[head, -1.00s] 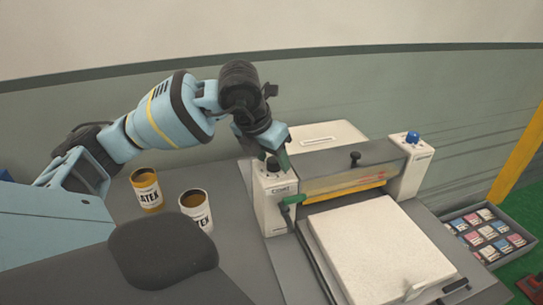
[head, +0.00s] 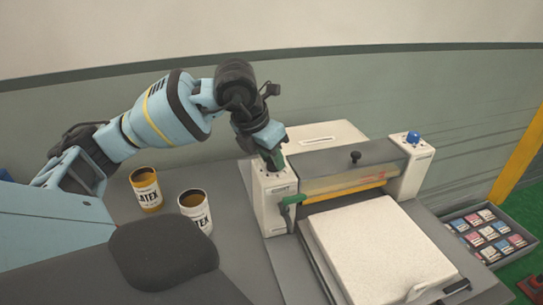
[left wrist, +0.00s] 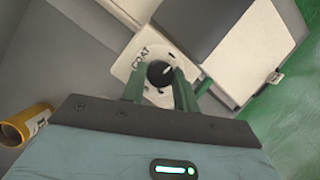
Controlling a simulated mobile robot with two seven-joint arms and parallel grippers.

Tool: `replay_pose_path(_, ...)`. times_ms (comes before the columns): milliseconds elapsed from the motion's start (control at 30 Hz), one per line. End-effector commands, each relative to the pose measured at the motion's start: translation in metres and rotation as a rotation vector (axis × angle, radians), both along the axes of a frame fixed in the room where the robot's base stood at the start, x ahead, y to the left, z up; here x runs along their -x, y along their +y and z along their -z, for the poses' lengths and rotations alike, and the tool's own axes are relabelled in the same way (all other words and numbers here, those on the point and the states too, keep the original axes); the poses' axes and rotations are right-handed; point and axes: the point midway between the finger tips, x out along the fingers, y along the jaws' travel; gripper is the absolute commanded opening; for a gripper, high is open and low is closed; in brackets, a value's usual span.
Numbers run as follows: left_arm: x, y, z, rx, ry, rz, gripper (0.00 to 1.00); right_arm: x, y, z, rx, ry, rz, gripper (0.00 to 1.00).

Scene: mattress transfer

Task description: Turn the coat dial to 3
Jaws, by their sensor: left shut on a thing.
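The coat dial (left wrist: 161,72) is a dark round knob with a white pointer mark on a pale plate lettered COAT in the left wrist view. It sits on top of the white left post (head: 270,210) of the coating machine. My left gripper (head: 274,160) points down onto the post top and covers the dial in the head view. In the left wrist view, its green fingers (left wrist: 158,88) stand on either side of the dial and are shut on it. The dial's number marks are too small to read. My right gripper is not in view.
The machine's flat bed holds a white slab (head: 380,245). A green lever (head: 293,199) is on the left post's front. A blue knob (head: 413,137) tops the right post. Yellow (head: 146,189) and white (head: 196,209) latex cans stand left of the machine. A tray (head: 485,237) of small boxes lies right.

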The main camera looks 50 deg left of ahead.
Motion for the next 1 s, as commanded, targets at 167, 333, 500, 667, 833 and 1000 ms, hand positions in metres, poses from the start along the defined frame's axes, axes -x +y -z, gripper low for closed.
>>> replay_pose_path(167,-0.0008,0.0018,0.0012,0.002,0.0,0.134,0.07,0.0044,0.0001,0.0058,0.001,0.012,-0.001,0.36)
replay_pose_path(333,-0.0012,0.0029,0.0009,0.003,0.001,0.294,0.07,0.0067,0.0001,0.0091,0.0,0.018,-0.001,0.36)
replay_pose_path(500,-0.0017,0.0036,0.0004,0.004,0.0,0.457,0.07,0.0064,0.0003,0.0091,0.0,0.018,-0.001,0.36)
replay_pose_path(667,-0.0028,0.0042,-0.0004,0.004,-0.002,0.607,0.07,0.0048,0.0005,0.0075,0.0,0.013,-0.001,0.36)
replay_pose_path(833,-0.0037,0.0046,-0.0009,0.005,-0.003,0.77,0.07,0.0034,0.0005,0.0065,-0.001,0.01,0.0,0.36)
replay_pose_path(1000,-0.0048,0.0052,-0.0012,0.005,-0.004,0.932,0.07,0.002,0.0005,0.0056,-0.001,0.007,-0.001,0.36)
